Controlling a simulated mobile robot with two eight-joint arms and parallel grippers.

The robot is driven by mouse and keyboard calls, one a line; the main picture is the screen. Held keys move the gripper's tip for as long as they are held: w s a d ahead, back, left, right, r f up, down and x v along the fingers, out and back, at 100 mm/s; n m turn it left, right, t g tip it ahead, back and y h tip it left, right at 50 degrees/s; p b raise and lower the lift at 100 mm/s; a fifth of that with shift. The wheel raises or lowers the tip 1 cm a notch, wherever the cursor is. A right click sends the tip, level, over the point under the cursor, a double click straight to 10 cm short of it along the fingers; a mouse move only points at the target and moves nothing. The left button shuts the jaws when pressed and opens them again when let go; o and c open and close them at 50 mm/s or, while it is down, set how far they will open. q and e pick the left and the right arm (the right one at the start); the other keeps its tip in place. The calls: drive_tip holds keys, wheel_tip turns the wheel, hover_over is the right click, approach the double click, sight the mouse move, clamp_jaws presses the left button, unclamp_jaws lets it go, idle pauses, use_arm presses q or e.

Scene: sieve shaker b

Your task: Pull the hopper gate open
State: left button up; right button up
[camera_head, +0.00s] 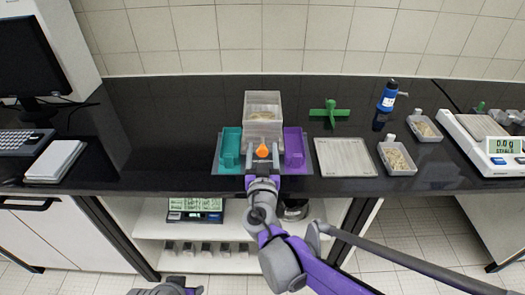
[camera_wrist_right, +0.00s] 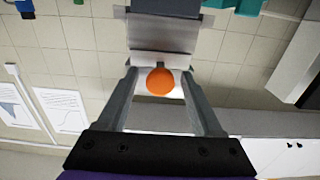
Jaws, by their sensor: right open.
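The hopper (camera_head: 263,104) is a clear, pale box standing on the black counter, with beige material inside. An orange knob (camera_head: 263,151) sticks out at its front, low down, and takes up the middle of the right wrist view (camera_wrist_right: 160,81). It appears to be the gate's handle. My right gripper (camera_head: 262,158) is open at the front of the hopper. Its two fingers stand on either side of the knob, with gaps visible in the wrist view (camera_wrist_right: 162,85). My left gripper cannot be made out; only a piece of my arm shows at the bottom edge.
A teal bin (camera_head: 230,147) and a purple bin (camera_head: 294,147) flank the hopper on a grey tray (camera_head: 217,169). To the right are a pale flat tray (camera_head: 345,158), a green cross-shaped part (camera_head: 330,112), a sample tray (camera_head: 397,160) and a scale (camera_head: 490,142).

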clamp_jaws()
idle(0.3)
idle(1.1)
